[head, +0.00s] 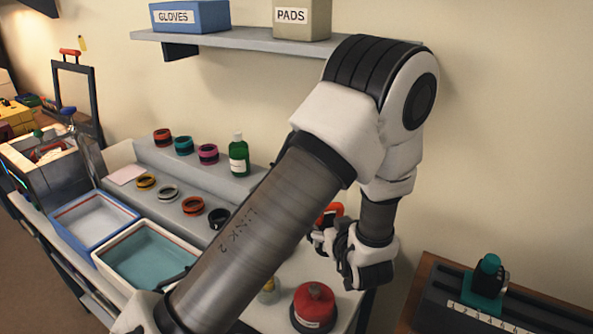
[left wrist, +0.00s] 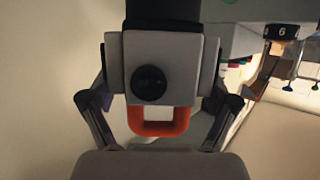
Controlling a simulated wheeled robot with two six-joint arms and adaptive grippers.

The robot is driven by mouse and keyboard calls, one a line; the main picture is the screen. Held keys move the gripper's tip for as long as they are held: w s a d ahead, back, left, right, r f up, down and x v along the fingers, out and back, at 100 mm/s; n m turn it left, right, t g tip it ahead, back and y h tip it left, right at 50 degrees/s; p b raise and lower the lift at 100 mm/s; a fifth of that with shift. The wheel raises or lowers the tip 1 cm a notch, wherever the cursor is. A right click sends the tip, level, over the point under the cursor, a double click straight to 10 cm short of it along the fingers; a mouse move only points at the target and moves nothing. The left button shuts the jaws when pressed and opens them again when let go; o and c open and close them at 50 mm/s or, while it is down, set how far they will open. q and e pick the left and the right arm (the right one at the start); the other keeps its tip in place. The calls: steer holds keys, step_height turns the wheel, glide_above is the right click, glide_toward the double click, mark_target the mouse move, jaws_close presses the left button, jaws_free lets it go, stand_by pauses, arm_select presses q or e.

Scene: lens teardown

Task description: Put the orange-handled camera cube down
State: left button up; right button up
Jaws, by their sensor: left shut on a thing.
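The camera cube (left wrist: 185,60) is a pale grey block with a round black lens and an orange handle (left wrist: 158,122) in the left wrist view. My left gripper (left wrist: 160,135) is shut on it, with a finger linkage on each side of the handle. In the head view my left gripper (head: 322,238) is by the wall above the right end of the bench, and a bit of orange (head: 330,212) shows at its fingers. Most of the cube is hidden there. I cannot tell whether it touches anything below. My right gripper is not in view.
A red round container (head: 313,308) stands at the bench's front right. A green bottle (head: 239,158) and several coloured rings (head: 184,146) stand on the stepped rack. A blue tray (head: 92,220) and a cream tray (head: 150,258) are left. A dark numbered rail (head: 520,318) carries a teal mount (head: 485,290).

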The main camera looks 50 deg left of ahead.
arm_select(q)
steer(key=shift+s+f, duration=0.1)
steer(key=shift+f, duration=0.4)
step_height(320, 180, down, 9)
steer(key=shift+a+f+p, duration=0.1)
steer(key=shift+f+p, duration=0.05)
steer(key=shift+p, duration=0.2)
steer(key=o, duration=1.5)
steer(key=shift+f, duration=0.1)
steer(key=shift+c, duration=0.2)
